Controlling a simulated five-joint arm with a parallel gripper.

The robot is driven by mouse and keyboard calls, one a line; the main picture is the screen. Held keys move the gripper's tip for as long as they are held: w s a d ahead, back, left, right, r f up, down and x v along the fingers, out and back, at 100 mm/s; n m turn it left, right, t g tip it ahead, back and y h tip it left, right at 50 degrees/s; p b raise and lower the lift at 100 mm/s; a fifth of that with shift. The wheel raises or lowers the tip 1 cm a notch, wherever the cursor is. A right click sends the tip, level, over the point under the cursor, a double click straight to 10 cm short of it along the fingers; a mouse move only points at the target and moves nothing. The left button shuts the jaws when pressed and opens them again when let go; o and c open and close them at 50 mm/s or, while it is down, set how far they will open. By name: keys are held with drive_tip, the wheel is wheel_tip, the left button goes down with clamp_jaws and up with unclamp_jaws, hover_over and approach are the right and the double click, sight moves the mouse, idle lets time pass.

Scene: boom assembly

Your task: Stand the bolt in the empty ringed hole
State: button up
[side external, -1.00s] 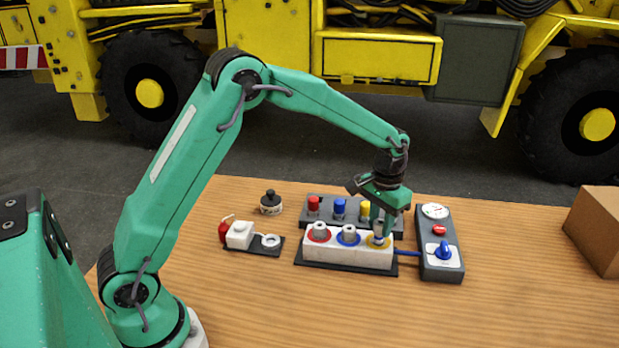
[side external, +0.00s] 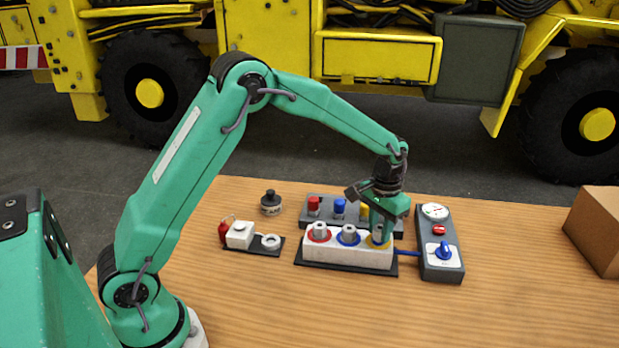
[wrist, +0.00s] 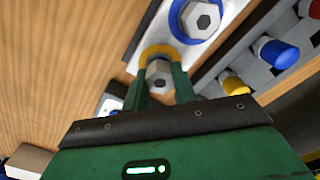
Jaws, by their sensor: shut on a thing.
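A white block (side external: 340,253) has red, blue and yellow rings on top. Grey hex bolts stand in the red ring (side external: 319,234) and the blue ring (side external: 348,234). My gripper (side external: 379,236) is low over the yellow ring (side external: 388,243) at the block's right end. In the wrist view its fingers (wrist: 162,78) are shut on a grey hex bolt (wrist: 158,72), whose head shows between them at the yellow ring (wrist: 158,50). The fingers hide the bolt's lower part, so I cannot tell how deep it sits.
A grey rack with red (side external: 313,205), blue (side external: 339,207) and yellow capped pegs stands close behind the block. A grey panel (side external: 440,262) with a gauge and blue knob is at the right. Small parts (side external: 240,235) lie left. The front table is clear.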

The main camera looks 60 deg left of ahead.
drive_tip(key=shift+f, duration=0.15)
drive_tip(key=o, duration=1)
drive_tip(key=shift+r, duration=3.5)
drive_tip(key=shift+s+r, duration=0.1)
